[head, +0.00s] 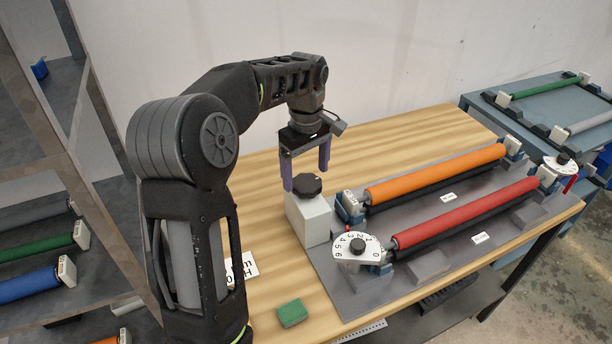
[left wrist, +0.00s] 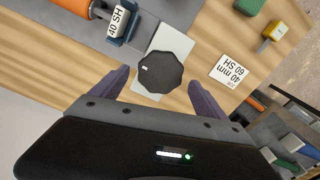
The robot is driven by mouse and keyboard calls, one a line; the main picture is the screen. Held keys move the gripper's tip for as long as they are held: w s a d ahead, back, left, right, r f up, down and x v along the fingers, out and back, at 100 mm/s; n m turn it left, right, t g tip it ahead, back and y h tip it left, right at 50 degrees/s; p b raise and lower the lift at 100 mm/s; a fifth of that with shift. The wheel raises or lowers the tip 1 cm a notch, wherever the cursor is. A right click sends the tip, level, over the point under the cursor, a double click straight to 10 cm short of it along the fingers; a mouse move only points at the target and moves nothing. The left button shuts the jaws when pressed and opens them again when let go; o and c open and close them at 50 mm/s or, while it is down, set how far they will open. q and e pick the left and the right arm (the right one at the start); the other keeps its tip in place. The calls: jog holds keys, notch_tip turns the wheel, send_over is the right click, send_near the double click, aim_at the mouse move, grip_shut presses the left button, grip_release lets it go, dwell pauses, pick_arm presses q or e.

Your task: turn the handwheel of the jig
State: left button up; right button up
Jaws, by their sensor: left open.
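The handwheel is a black faceted knob (head: 307,185) on top of a pale block (head: 308,218), at the left edge of the grey jig plate (head: 330,262). In the left wrist view the handwheel (left wrist: 161,71) shows from above as an eight-sided disc with a small white mark. My left gripper (head: 306,178) is open and points down just above the handwheel. Its two purple fingers are on either side of the wheel, and no contact shows. In the left wrist view the fingertips (left wrist: 158,76) flank the wheel with gaps. My right gripper is not in view.
An orange roller (head: 435,176) and a red roller (head: 465,212) lie on the jig plate, with a numbered white dial (head: 357,248) in front. A green block (head: 292,313) lies on the wooden table. A rack with rollers stands at left, and a blue table (head: 545,100) at right.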

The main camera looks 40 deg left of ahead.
pick_arm(q)
jog(key=shift+f, duration=0.9)
jog(key=shift+c, duration=0.5)
jog(key=c, duration=1.3)
jog(key=shift+m, duration=0.4)
